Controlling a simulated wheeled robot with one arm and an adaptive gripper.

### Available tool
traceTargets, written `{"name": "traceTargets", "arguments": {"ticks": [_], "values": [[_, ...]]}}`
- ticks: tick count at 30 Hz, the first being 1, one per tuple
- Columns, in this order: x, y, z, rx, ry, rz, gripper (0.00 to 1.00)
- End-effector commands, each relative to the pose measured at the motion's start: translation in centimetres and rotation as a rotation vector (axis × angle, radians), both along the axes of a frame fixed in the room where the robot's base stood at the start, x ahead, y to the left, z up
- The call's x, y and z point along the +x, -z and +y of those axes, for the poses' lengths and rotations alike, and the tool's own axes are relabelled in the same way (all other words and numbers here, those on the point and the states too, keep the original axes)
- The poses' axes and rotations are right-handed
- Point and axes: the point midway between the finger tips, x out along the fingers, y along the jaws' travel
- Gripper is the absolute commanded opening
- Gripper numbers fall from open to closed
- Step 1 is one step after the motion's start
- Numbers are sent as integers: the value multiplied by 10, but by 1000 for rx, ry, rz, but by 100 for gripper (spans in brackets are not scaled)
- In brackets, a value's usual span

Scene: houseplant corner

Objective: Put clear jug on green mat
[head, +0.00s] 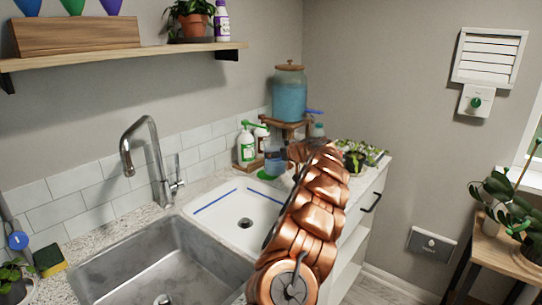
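A clear jug (273,160) with a bluish tint is at the back of the counter, just left of the end of my copper arm. A green mat (265,176) shows as a small green edge right below the jug. I cannot tell whether the jug rests on the mat or is held a little above it. My gripper (292,153) is at the jug's right side, small and mostly hidden by my arm. Whether its fingers are closed on the jug is not clear.
A blue-filled dispenser (290,98) stands on a wooden stand behind. Green-and-white bottles (246,146) stand left of the jug. A leafy plant (357,160) is right of my arm. A steel sink (160,270) and white drain tray (235,212) lie in front.

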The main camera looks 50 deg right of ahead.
Motion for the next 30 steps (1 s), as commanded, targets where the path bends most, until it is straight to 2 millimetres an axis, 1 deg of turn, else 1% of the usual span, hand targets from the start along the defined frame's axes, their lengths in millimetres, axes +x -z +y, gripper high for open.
{"name": "traceTargets", "arguments": {"ticks": [2,12,18,29,30], "values": [[8,0,-1,-1,-4,3,31],[35,0,-9,-1,-3,3,30],[46,-1,-14,-3,0,2,30],[56,-1,-16,0,-2,0,30],[56,3,-15,3,-3,0,30]]}}
